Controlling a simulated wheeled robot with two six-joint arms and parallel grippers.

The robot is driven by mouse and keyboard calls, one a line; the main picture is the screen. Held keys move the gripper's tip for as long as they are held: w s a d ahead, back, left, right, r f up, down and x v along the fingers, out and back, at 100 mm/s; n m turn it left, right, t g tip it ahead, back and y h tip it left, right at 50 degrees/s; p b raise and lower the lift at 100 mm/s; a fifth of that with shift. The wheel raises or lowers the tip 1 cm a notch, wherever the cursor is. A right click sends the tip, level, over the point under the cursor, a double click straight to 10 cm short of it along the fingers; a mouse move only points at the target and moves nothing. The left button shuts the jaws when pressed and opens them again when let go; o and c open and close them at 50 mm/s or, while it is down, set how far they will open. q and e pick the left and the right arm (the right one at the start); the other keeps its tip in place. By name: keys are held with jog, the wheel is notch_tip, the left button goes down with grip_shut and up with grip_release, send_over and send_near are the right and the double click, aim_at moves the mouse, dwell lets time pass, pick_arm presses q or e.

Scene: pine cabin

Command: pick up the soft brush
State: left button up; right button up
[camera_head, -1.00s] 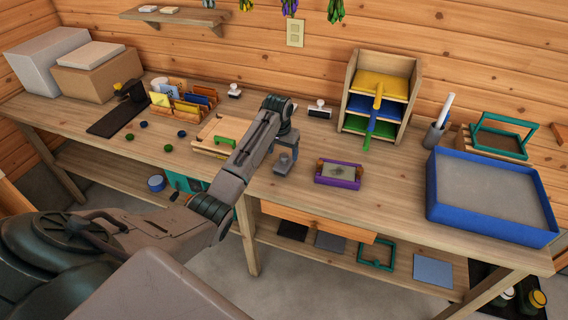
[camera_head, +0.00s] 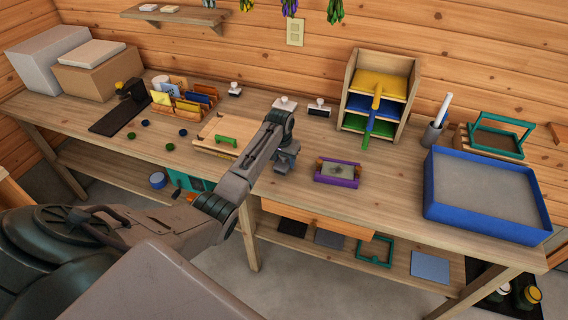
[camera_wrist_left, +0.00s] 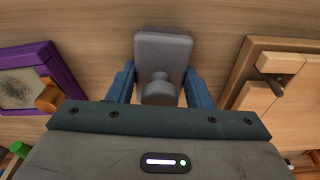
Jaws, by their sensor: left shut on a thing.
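A grey block with a round knob (camera_wrist_left: 165,48) is between the blue fingers of my left gripper (camera_wrist_left: 160,82) in the left wrist view. It is the likely soft brush, but no bristles show. The fingers are shut on it, one on each side. In the head view my left gripper (camera_head: 284,163) is low over the middle of the workbench, and it mostly hides the block. I cannot tell whether the block touches the bench. My right gripper is not in view.
A purple-framed tray (camera_head: 337,173) lies close to the right of my left gripper. White-handled stamps (camera_head: 318,108) stand behind. A blue vat (camera_head: 484,196) is at the right.

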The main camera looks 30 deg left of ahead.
pick_arm(q)
jog(key=shift+r, duration=0.1)
jog(key=shift+r+b, duration=0.5)
jog(key=shift+r, duration=0.05)
jog(key=shift+s+d+r+b, duration=0.1)
jog(key=shift+s+r+b, duration=0.15)
jog(key=shift+r, duration=0.25)
jog(key=shift+s+d+r+b, duration=0.1)
jog(key=shift+s+r+b, duration=0.05)
jog(key=shift+r+b, duration=0.3)
jog(key=s+d+r+b, duration=0.1)
jog(key=s+d, duration=0.2)
jog(key=s, duration=0.3)
jog(key=s+d+r+b, duration=0.1)
jog(key=s+d+b, duration=0.1)
jog(key=s+d, duration=0.2)
jog(key=s, duration=0.3)
jog(key=shift+s+d, duration=0.15)
jog(key=shift+f, duration=0.1)
jog(key=shift+o, duration=1.1)
jog(key=shift+c, duration=0.4)
